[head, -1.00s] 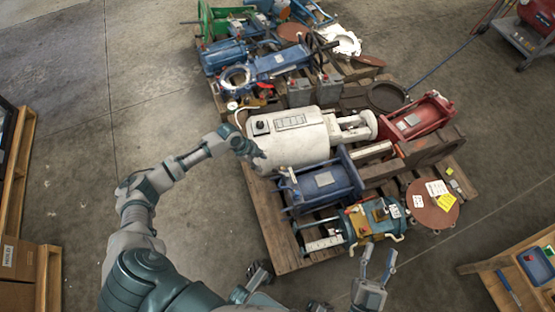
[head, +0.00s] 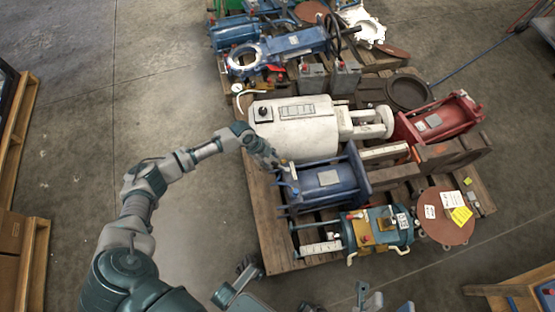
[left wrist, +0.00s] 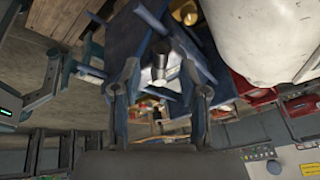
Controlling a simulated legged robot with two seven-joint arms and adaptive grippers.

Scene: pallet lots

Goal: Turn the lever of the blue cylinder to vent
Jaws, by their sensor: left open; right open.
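The blue cylinder (head: 325,187) lies on the pallet in the head view, between a white cylinder and a teal one. A small pale and orange fitting (head: 290,184) is at its left end; I cannot make out which way its lever points. My left gripper (head: 277,165) is open and empty, just above that left end. In the left wrist view the open fingers (left wrist: 160,85) stand either side of a black-tipped silvery part (left wrist: 160,58), with blue metal (left wrist: 135,38) behind. Contact cannot be told. My right gripper (head: 378,298) is open, low at the bottom edge.
The white cylinder (head: 295,128) lies close behind my left gripper. The teal cylinder (head: 385,230) with a yellow block is in front, and a red cylinder (head: 440,118) is to the right. Bare floor (head: 190,230) is free left of the pallet.

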